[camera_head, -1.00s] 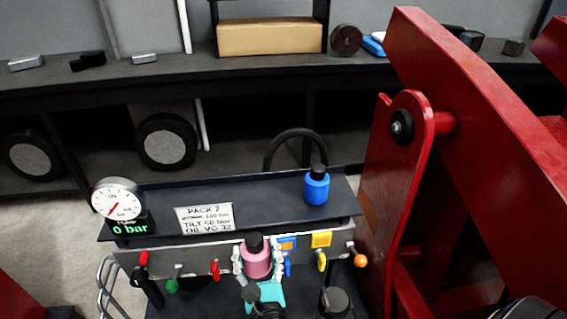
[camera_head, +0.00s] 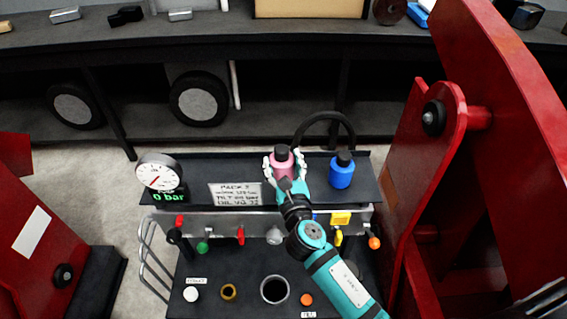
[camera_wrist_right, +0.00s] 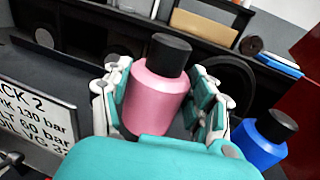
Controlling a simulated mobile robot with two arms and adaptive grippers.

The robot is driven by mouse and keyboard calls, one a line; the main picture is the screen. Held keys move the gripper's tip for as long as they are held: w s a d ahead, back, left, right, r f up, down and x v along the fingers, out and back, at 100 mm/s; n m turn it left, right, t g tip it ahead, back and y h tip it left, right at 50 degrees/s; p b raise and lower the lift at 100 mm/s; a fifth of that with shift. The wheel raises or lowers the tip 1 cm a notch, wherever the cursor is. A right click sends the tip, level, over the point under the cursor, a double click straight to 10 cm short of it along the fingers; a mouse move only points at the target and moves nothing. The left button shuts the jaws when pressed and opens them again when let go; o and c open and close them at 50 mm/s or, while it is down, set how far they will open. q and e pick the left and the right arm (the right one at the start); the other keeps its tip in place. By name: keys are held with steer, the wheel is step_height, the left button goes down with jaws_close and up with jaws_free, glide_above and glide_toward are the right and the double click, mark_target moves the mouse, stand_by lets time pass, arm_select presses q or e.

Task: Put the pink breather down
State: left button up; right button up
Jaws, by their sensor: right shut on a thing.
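The pink breather (camera_head: 281,164) is a pink bottle shape with a black cap. It is upright over the dark shelf (camera_head: 310,184) of the pack, left of the blue breather (camera_head: 342,172). My right gripper (camera_head: 284,170) is shut on it, with a finger on each side. In the right wrist view the pink breather (camera_wrist_right: 155,90) is between the fingers of my right gripper (camera_wrist_right: 160,105), and the blue one (camera_wrist_right: 262,140) is at the lower right. I cannot tell whether its base touches the shelf. My left gripper is not in view.
A pressure gauge (camera_head: 160,175) reading 0 bar and a label plate (camera_head: 234,194) are left of the breather. Coloured valve handles line the front rail. Red positioner arms (camera_head: 500,130) stand to the right. The shelf is bare between the two breathers.

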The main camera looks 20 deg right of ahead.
mark_target(283, 167)
steer(key=shift+w+d, duration=0.2)
steer(key=shift+w, duration=0.35)
steer(key=shift+w+d, duration=0.15)
steer(key=shift+w, duration=0.35)
steer(key=shift+w+f, duration=0.1)
steer(key=shift+f, duration=0.3)
steer(key=shift+f+b, duration=0.85)
steer(key=shift+f, duration=0.6)
steer(key=shift+f, duration=0.15)
steer(key=o, duration=1.3)
